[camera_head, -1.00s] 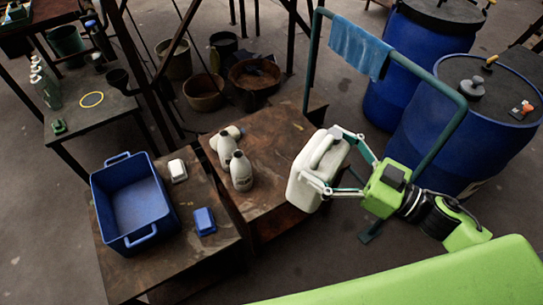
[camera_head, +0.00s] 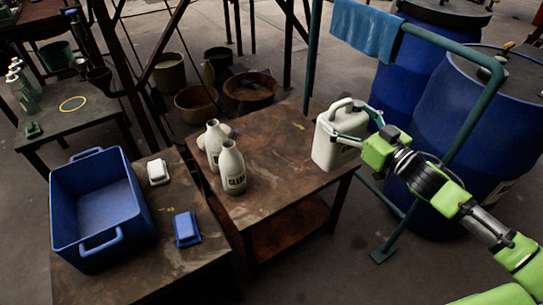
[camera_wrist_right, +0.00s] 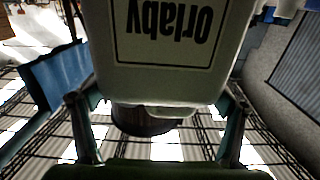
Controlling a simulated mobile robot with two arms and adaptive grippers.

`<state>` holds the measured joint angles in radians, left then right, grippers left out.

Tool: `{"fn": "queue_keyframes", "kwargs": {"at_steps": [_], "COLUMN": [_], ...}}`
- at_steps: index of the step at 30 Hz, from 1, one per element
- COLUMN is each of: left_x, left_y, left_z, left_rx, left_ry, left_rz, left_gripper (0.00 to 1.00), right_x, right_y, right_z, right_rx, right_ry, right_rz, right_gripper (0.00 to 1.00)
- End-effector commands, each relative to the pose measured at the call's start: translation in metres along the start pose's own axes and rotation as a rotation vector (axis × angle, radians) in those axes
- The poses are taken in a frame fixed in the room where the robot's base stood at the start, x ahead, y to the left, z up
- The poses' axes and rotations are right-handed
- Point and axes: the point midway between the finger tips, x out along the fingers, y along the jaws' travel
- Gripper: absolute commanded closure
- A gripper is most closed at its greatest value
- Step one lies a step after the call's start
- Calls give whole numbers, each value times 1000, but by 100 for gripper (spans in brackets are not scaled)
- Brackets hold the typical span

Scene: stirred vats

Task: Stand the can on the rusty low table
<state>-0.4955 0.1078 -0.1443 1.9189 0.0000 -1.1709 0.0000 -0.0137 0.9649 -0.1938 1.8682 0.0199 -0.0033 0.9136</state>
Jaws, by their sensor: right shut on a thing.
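The can is a white jerrycan (camera_head: 328,148) with a top handle, upright at the right edge of the rusty low table (camera_head: 272,158). I cannot tell whether its base touches the tabletop or hangs just above it. My right gripper (camera_head: 350,128) is shut on the can from the right, with its fingers on either side. In the right wrist view the can (camera_wrist_right: 180,82) fills the upper middle, its label "Orlaby" upside down, between the fingers of my right gripper (camera_wrist_right: 158,118). My left gripper is not in view.
White bottles (camera_head: 232,168) stand on the table's left part; its middle is clear. A neighbouring table holds a blue bin (camera_head: 62,215), a white box (camera_head: 158,171) and a blue box (camera_head: 187,229). A green rail (camera_head: 458,122) with a blue cloth (camera_head: 365,32) and blue drums (camera_head: 455,150) stand right.

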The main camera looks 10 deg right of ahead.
Motion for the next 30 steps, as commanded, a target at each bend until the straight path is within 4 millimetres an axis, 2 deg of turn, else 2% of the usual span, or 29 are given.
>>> {"fn": "queue_keyframes", "kwargs": {"at_steps": [5,13,15,21,30], "left_x": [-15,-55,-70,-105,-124], "left_y": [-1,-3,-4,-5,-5], "left_z": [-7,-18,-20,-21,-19], "left_rx": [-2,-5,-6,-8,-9], "left_ry": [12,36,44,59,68], "left_rz": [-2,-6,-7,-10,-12], "left_gripper": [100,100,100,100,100], "right_x": [23,70,75,90,101], "right_y": [-20,-65,-71,-85,-96], "right_z": [13,46,59,82,101], "right_rx": [4,4,4,2,2], "right_ry": [6,3,2,2,2], "right_rz": [0,1,2,0,0], "right_gripper": [48,48,48,48,48]}}
